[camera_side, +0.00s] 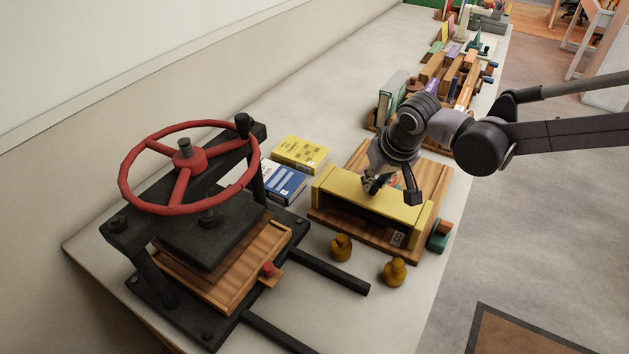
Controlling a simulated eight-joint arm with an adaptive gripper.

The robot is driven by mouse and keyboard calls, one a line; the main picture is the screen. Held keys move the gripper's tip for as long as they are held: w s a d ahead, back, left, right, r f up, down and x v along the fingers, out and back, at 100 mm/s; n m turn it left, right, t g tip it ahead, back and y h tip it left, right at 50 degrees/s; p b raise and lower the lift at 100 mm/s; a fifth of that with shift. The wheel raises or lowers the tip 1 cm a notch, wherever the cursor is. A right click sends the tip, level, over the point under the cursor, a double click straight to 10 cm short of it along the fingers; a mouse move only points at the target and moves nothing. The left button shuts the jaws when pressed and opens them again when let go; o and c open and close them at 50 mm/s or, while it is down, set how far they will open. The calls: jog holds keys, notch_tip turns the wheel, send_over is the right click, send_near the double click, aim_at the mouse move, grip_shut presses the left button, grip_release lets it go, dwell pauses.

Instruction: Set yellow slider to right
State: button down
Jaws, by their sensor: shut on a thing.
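A long yellow slider piece (366,208) lies across a wooden board (429,184) near the middle of the side view. Yellow end blocks stand at its left and right ends. My gripper (372,184) points down at the upper edge of the yellow piece, around its middle. Its jaws are shut on a part of the slider there. The jaws and the dark wrist hide the exact spot of the grip and some of the board behind.
A black press with a red wheel (190,165) stands at the left. Two brass knobs (341,248) (395,272) stand in front. Racks of books (392,97) stand behind.

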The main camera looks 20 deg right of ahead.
jog(key=w+d, duration=1.6)
jog(key=shift+w+d, duration=0.1)
jog(key=shift+d, duration=0.05)
jog(key=c, duration=1.2)
grip_release()
jog(key=v, duration=1.2)
